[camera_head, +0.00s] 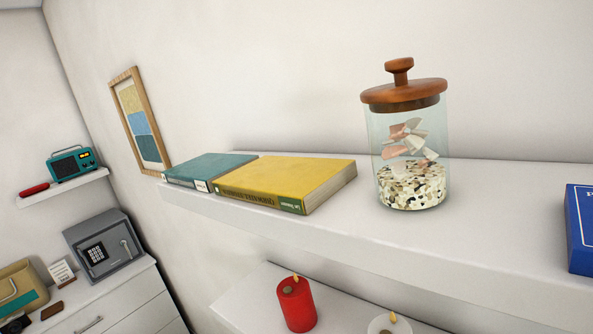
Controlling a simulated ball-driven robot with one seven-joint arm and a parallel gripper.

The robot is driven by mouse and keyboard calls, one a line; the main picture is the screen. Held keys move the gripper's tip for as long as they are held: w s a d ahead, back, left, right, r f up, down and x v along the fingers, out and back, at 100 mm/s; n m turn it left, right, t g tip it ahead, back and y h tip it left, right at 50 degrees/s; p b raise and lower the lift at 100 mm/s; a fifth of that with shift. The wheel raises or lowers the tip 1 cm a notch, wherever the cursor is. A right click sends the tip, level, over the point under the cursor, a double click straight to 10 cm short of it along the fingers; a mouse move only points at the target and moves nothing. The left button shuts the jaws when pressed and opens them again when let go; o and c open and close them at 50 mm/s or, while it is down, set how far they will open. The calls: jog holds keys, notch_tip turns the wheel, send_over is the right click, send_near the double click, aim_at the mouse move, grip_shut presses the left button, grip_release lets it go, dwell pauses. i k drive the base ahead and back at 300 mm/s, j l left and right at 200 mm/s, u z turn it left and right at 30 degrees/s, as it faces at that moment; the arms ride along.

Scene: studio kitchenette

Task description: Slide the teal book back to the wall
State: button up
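The teal book (207,168) lies flat near the left end of a white wall shelf (450,241), its spine facing the front edge. A yellow book (287,180) lies flat just to its right, very close to it; I cannot tell whether they touch. Some shelf surface shows behind the books, before the wall. My gripper is not in view.
A glass jar (412,150) with a wooden lid stands right of the yellow book. A blue box or book (579,230) is at the right edge. A lower shelf holds a red candle (296,304) and a white candle. A frame (140,122) hangs on the wall at left.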

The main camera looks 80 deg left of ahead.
aim_at(199, 173)
jog(key=u, duration=2.05)
jog(key=i+j+u, duration=0.1)
jog(key=i+j, duration=0.4)
jog(key=j, duration=0.1)
